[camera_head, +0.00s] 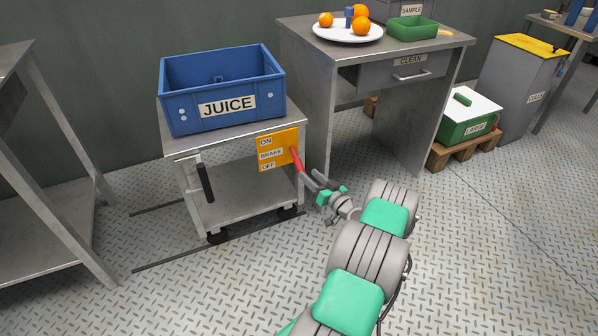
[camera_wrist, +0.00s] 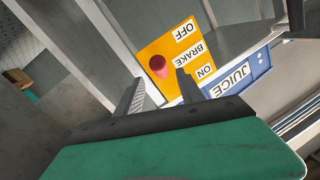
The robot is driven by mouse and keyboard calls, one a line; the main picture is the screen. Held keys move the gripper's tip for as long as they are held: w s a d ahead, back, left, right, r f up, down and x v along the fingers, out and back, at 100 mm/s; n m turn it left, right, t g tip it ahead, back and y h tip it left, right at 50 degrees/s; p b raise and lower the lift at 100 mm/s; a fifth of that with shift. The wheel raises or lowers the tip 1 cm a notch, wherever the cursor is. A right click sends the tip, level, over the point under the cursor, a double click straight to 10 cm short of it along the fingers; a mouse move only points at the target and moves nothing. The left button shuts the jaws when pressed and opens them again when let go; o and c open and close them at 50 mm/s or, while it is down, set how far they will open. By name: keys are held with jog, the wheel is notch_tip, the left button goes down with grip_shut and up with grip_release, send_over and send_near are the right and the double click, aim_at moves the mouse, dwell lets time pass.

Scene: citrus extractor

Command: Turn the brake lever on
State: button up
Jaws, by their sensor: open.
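The brake lever (camera_head: 298,161) is red and sticks out from the right part of an orange panel (camera_head: 272,153) on the cart, marked ON at top, BRAKE in the middle and OFF at bottom. In the head view it slopes down and right, toward my gripper (camera_head: 312,180). In the wrist view the lever (camera_wrist: 158,65) is seen nearly end-on, in front of the panel (camera_wrist: 165,52). My gripper (camera_wrist: 159,80) is open there, its two fingers on either side of the lever's line. I cannot tell whether either finger touches it.
The cart (camera_head: 235,150) carries a blue JUICE crate (camera_head: 195,100) and has a black handle (camera_head: 205,182) at its left. A metal table (camera_head: 420,110) stands close on the right, a rack (camera_head: 60,200) on the left. The floor in front is open.

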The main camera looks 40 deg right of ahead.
aim_at(303, 170)
jog(key=w+b, duration=0.1)
jog(key=w, duration=0.5)
jog(key=shift+w+d+f+b, duration=0.1)
jog(key=shift+d+f+b, duration=0.05)
jog(key=shift+b, duration=0.2)
jog(key=shift+w, duration=0.35)
jog(key=shift+d, duration=0.1)
grip_shut()
dwell(0.5)
